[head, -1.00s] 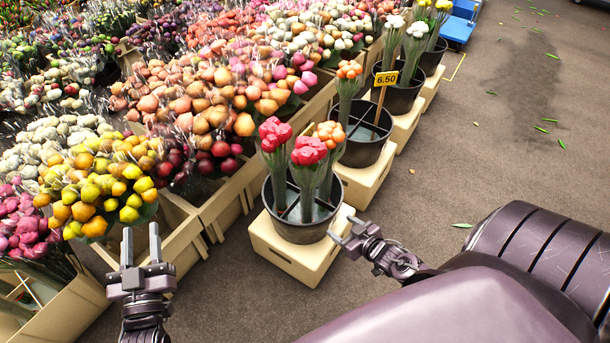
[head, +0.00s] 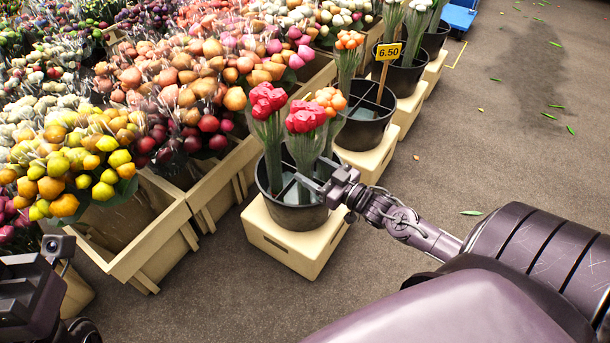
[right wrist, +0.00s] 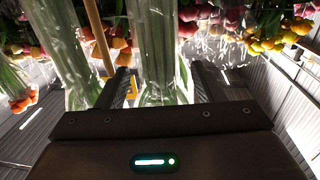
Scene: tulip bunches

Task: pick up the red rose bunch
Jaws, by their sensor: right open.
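Two red rose bunches stand in a black divided bucket (head: 292,216), the rear one (head: 268,100) and the front one (head: 305,116). An orange bunch (head: 328,101) stands beside them. My right gripper (head: 312,180) is open at the bucket's right rim, by the stems of the front red bunch. In the right wrist view, wrapped green stems (right wrist: 158,50) stand between its two spread fingers (right wrist: 163,88).
The bucket stands on a cream crate (head: 290,247). Wooden bins (head: 150,240) full of tulips fill the left.

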